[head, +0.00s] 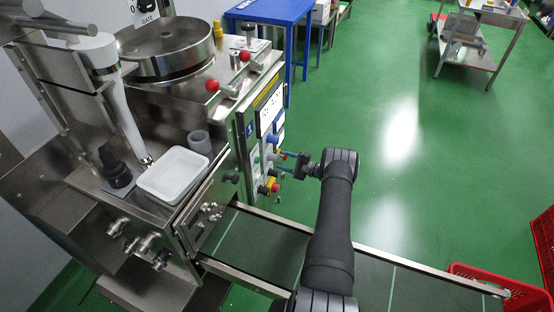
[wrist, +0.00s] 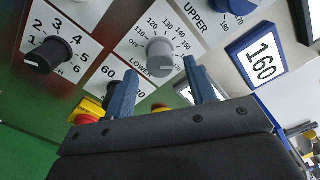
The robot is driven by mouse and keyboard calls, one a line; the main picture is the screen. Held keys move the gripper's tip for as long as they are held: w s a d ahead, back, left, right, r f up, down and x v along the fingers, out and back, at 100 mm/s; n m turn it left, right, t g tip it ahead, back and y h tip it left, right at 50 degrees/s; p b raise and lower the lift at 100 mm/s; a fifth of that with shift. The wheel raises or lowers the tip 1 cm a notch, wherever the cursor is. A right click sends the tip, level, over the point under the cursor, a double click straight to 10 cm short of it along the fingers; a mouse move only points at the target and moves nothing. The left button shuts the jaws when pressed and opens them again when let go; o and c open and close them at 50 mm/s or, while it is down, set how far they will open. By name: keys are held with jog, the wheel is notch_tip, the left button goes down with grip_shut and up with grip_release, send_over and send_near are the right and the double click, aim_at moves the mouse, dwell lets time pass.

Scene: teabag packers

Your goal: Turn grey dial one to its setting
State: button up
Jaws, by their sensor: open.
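The grey dial (wrist: 160,53) is on a white plate labelled LOWER, with a number scale from OFF through 110 to 150 and beyond. A pale pointer mark shows on its lower right side. My gripper (wrist: 159,79) is open, with its two blue fingers apart and the grey dial showing between their tips in the wrist view. I cannot tell whether the fingers touch it. In the head view my gripper (head: 284,162) is close to the control panel's face, where the grey dial is too small to make out surely.
A black dial (wrist: 52,55) numbered 1 to 6 is at left. Another dark dial is partly hidden by the left finger. A blue dial (wrist: 236,5) is by UPPER, beside a card reading 160 (wrist: 262,62). A red and yellow button (wrist: 89,110) is below. A conveyor (head: 265,250) runs underneath.

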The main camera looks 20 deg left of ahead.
aim_at(278, 159)
jog(key=shift+a, duration=1.8)
jog(key=c, duration=1)
jog(key=shift+m, duration=1.6)
jog(key=shift+d, duration=0.1)
jog(key=o, duration=1)
jog(key=d, duration=1.7)
jog(key=shift+d, duration=0.2)
